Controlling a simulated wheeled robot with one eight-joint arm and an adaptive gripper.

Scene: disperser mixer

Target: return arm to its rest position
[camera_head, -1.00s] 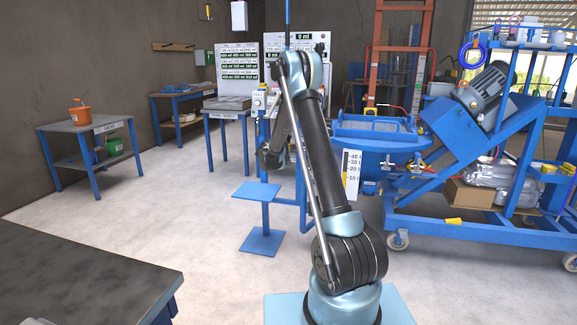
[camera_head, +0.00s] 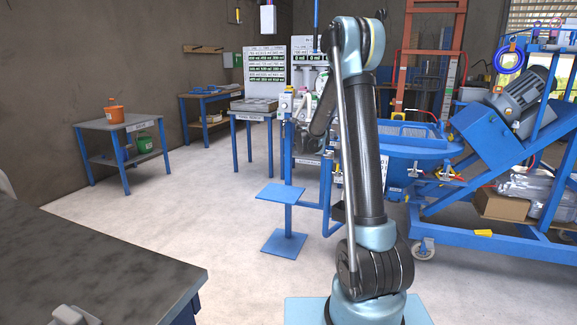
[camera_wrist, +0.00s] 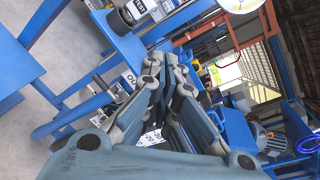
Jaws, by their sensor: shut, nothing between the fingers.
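My arm (camera_head: 366,150) stands on its light-blue base in the head view, its lower link nearly upright. Its upper part folds over at the top and points away behind the link. Blue frame parts and a white numbered label show beyond the fingers.
The blue mixer machine (camera_head: 490,135) with its basin stands behind and right of my arm. A blue stand with a small plate (camera_head: 281,193) is close on the left. A dark-topped table (camera_head: 100,265) fills the front left. An orange pot (camera_head: 115,111) sits on a far table. Open floor lies between.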

